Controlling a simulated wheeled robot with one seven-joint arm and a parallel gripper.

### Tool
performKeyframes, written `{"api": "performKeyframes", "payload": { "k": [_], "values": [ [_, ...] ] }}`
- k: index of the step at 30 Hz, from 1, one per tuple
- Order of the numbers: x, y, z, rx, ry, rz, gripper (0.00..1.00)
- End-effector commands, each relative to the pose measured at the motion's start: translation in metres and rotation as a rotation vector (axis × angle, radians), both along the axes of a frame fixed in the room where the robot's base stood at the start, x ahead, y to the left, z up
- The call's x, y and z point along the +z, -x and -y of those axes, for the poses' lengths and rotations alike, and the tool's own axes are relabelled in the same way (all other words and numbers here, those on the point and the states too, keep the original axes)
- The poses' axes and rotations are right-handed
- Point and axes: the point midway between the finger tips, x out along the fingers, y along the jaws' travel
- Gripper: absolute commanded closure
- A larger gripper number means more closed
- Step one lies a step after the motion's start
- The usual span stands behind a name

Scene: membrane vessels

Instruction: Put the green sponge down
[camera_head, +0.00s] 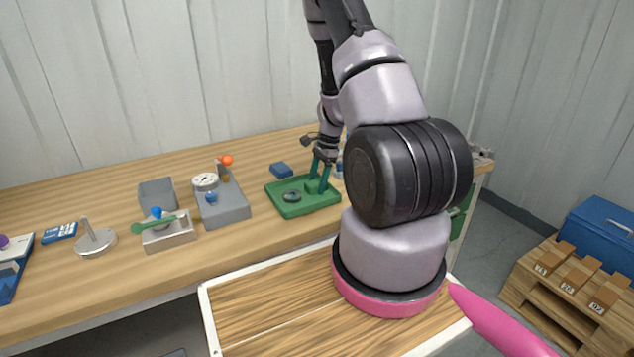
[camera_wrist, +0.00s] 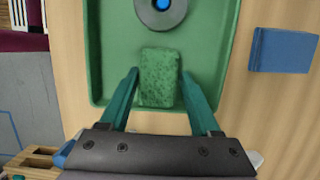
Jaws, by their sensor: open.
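The green sponge (camera_wrist: 160,78) is a speckled block lying in the green tray (camera_wrist: 98,60), close to the tray's edge nearest my gripper in the wrist view. In the head view the sponge (camera_head: 313,186) is small and partly covered by my fingers. My gripper (camera_wrist: 160,82) is open, with one teal finger on each side of the sponge and a visible gap to each. In the head view my gripper (camera_head: 319,180) points down over the tray (camera_head: 290,209). A grey ring with a blue centre (camera_wrist: 162,8) also lies in the tray; it shows in the head view (camera_head: 292,196).
A blue block (camera_wrist: 283,50) lies on the wooden bench beside the tray. In the head view, a grey fixture with a gauge (camera_head: 228,208), a valve block with a green handle (camera_head: 168,232) and a grey bin (camera_head: 157,194) stand left of the tray.

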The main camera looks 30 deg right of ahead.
Motion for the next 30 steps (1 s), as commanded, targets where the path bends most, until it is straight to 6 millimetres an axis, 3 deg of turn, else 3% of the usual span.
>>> {"api": "performKeyframes", "payload": {
  "k": [1, 4, 18, 26, 30],
  "values": [
    [-0.005, 0.009, -0.001, 0.009, 0.002, -0.020, 0.15],
    [0.008, 0.008, 0.001, 0.007, 0.002, -0.019, 0.15],
    [0.103, 0.004, 0.026, 0.004, 0.000, -0.010, 0.15],
    [0.120, 0.004, 0.030, 0.002, -0.002, -0.013, 0.15],
    [0.137, 0.003, 0.022, 0.034, -0.006, 0.018, 0.15]
  ]
}}
